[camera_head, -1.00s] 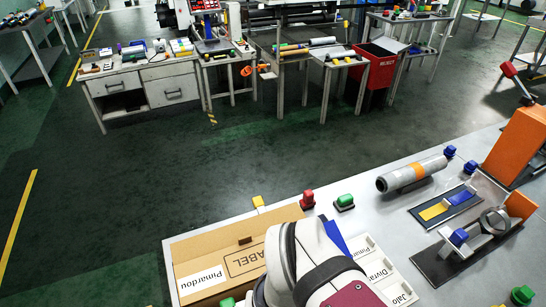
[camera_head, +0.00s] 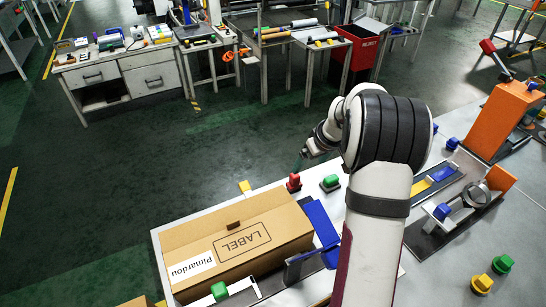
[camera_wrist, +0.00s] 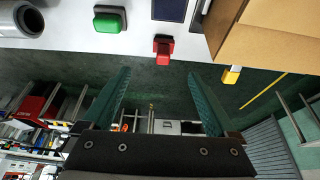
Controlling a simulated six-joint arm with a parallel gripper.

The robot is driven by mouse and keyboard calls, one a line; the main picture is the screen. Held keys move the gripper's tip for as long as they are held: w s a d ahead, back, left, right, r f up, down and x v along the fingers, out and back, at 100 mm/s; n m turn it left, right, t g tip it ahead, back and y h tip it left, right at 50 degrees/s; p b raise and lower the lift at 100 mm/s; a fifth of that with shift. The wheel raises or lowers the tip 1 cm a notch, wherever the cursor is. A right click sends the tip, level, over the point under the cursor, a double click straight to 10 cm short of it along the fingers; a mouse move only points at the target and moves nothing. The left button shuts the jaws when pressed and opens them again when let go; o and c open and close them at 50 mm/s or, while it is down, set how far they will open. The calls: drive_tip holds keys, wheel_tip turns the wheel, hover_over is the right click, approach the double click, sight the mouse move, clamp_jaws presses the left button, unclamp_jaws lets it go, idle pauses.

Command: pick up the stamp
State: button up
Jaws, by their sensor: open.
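Several small knob-like blocks could be the stamp; I cannot tell which one is meant. A red one (camera_head: 293,182) and a green one (camera_head: 330,183) stand near the bench's far edge, and a yellow one (camera_head: 245,187) is further left. In the wrist view, the red one (camera_wrist: 162,50) lies ahead between the finger lines, the green one (camera_wrist: 109,22) is up-left and the yellow one (camera_wrist: 231,74) to the right. My gripper (camera_wrist: 157,74) is open and empty, its teal fingers apart. In the head view, my gripper (camera_head: 302,163) is small, just beyond the red block.
A cardboard box (camera_head: 240,240) marked LABEL stands left of my arm. A blue panel (camera_head: 322,224) is beside it. An orange stand (camera_head: 503,120) and clamp fixture (camera_head: 474,193) are at right. Beyond the bench edge is open floor.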

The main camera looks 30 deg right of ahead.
sight(297, 177)
drive_tip(key=x, duration=1.4)
drive_tip(key=shift+w+a+f, duration=0.2)
drive_tip(key=shift+w+a, duration=0.1)
clamp_jaws()
drive_tip(key=shift+r, duration=0.1)
wheel_tip(297, 177, up, 4)
drive_tip(key=shift+s+d+r, duration=0.15)
drive_tip(key=shift+s+r, duration=0.05)
drive_tip(key=shift+r, duration=0.05)
drive_tip(key=s+d+r, duration=0.6)
drive_tip(key=s, duration=0.3)
drive_tip(key=shift+s+r, duration=0.2)
drive_tip(key=shift+s, duration=0.05)
